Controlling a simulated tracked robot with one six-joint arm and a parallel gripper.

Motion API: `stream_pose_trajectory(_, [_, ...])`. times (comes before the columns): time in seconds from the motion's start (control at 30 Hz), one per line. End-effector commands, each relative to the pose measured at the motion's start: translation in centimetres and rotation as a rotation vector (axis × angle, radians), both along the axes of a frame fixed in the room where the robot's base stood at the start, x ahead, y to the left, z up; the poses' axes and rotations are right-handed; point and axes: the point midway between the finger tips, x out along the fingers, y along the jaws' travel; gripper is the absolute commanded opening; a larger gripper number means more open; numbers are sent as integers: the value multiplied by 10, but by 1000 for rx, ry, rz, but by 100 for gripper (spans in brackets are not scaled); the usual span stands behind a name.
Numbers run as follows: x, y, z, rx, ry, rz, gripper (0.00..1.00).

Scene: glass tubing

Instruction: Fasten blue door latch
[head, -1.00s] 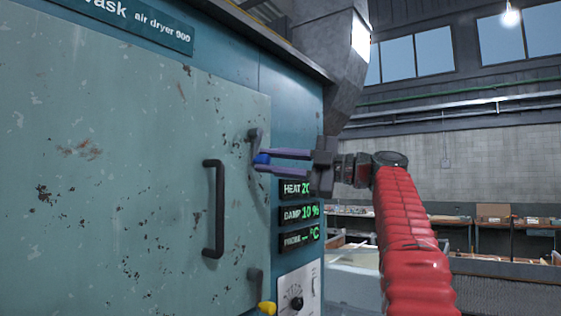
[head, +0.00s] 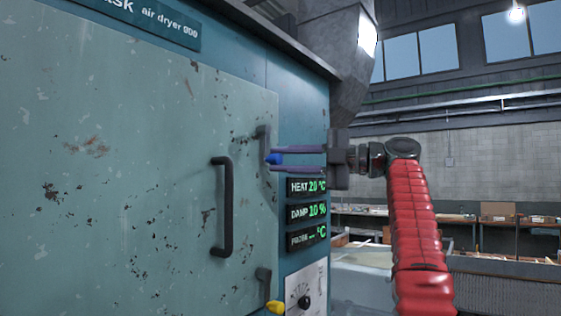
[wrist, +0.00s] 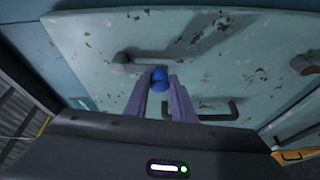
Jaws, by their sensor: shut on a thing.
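The blue door latch (head: 273,158) is a grey lever with a blue knob at the upper right edge of the dryer door (head: 120,190). Its grey pivot is above the knob in the head view. My gripper (head: 276,160) reaches in from the right with its two purple fingers shut on the blue knob. In the wrist view the blue knob (wrist: 159,77) sits between the fingertips, and the grey lever runs left from it to its pivot. The fingers hide part of the knob.
A black door handle (head: 226,207) stands out left of and below the latch. A second latch with a yellow knob (head: 275,307) is at the lower right of the door. Green-lit displays (head: 308,212) are on the panel right of the door.

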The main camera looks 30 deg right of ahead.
Motion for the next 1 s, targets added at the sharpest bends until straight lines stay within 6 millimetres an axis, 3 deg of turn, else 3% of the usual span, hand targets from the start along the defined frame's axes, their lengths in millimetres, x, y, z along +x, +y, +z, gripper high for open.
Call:
stream_pose_trajectory(0.47, [1,-4,-7,-11,9,2,0])
stream_pose_trajectory(0.5, [1,-4,-7,-11,9,3,25])
stream_pose_trajectory(0.73, [0,-3,-5,-10,4,2,41])
stream_pose_trajectory(1.0, [0,-1,-3,-10,-1,3,41])
